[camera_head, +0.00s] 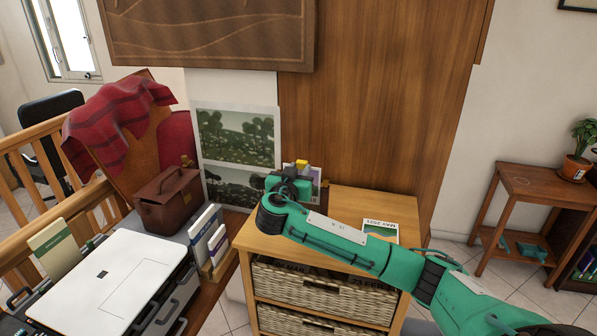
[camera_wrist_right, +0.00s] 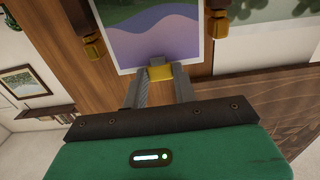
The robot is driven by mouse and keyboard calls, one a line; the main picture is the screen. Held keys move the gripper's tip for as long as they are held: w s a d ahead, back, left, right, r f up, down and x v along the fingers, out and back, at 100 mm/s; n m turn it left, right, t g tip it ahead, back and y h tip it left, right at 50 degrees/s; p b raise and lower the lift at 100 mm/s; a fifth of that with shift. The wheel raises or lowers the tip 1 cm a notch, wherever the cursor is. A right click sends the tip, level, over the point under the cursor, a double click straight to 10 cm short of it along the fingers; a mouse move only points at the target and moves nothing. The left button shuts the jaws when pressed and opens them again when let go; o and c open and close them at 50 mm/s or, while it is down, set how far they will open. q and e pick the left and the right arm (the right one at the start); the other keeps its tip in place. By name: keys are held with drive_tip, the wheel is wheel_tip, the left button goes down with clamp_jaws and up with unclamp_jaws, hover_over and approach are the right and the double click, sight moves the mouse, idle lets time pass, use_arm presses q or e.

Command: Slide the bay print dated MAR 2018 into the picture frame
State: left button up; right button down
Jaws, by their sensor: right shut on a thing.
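My right gripper (camera_head: 300,168) is over the back left of the wooden cabinet top. In the right wrist view its fingers (camera_wrist_right: 160,78) are shut on a small yellow piece at the near edge of a white-bordered print (camera_wrist_right: 165,30) with purple, green and blue shapes. A purple part of this print also shows behind the gripper in the head view (camera_head: 316,176). I cannot read a date on it. Whether it sits in a picture frame, I cannot tell. Another print (camera_head: 381,230), marked MAY 2021, lies on the cabinet top. My left gripper is out of view.
The cabinet (camera_head: 345,205) holds woven baskets (camera_head: 325,290). Two large green landscape pictures (camera_head: 238,135) stand behind it at the left. A brown bag (camera_head: 168,200), upright books and a white-topped machine (camera_head: 110,280) are left. A side table (camera_head: 530,185) stands right. My right arm crosses the cabinet top.

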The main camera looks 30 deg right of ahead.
drive_tip(key=shift+f+b, duration=2.05)
drive_tip(key=shift+f, duration=0.25)
drive_tip(key=c, duration=1)
unclamp_jaws()
drive_tip(key=shift+c, duration=0.2)
drive_tip(key=shift+o, duration=0.5)
drive_tip(key=shift+o, duration=0.7)
drive_tip(key=shift+r, duration=0.1)
wheel_tip(320, 180, up, 11)
drive_tip(key=p, duration=0.4)
